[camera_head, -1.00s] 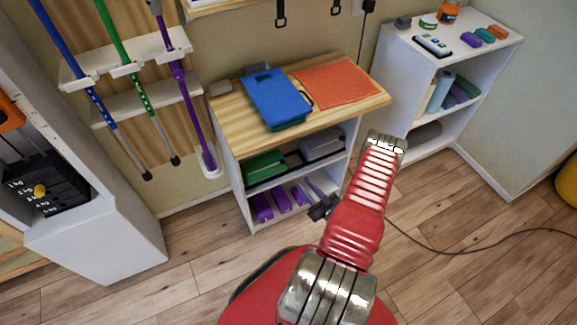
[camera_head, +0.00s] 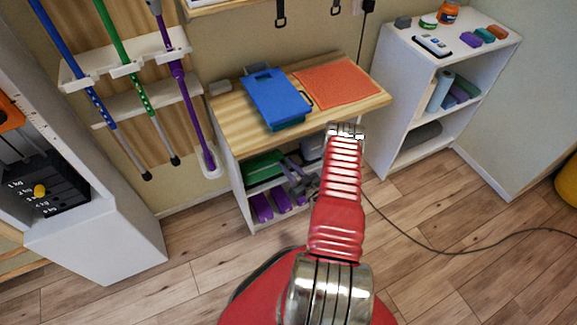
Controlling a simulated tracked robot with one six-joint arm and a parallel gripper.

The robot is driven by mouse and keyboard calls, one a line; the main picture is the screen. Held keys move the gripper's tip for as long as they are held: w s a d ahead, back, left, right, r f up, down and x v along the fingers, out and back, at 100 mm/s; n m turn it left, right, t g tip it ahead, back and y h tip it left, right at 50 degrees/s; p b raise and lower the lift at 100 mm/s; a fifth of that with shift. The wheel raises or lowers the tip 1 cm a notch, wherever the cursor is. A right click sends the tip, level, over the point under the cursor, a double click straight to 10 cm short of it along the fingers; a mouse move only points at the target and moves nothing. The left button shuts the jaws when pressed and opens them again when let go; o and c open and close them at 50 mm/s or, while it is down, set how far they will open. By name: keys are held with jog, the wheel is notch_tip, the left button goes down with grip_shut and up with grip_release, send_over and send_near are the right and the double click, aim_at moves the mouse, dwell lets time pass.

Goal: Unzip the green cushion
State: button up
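The green cushion (camera_head: 262,165) appears to be the green item lying on the upper shelf inside the wooden-topped cabinet. Its right part is partly covered by my gripper. No zip or pull tab can be made out at this size. My gripper (camera_head: 287,172) is at the cabinet's open front, beside the green item's right end. Whether it touches it cannot be told. Its fingers are small and partly hidden, so their opening is unclear.
A blue item (camera_head: 272,96) and an orange mat (camera_head: 338,83) lie on the cabinet top (camera_head: 232,124). A white shelf unit (camera_head: 385,110) stands right. A cable (camera_head: 432,248) crosses the open floor.

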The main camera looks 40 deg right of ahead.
grip_shut()
dwell(0.3)
jog(key=shift+f, duration=0.15)
dwell(1.0)
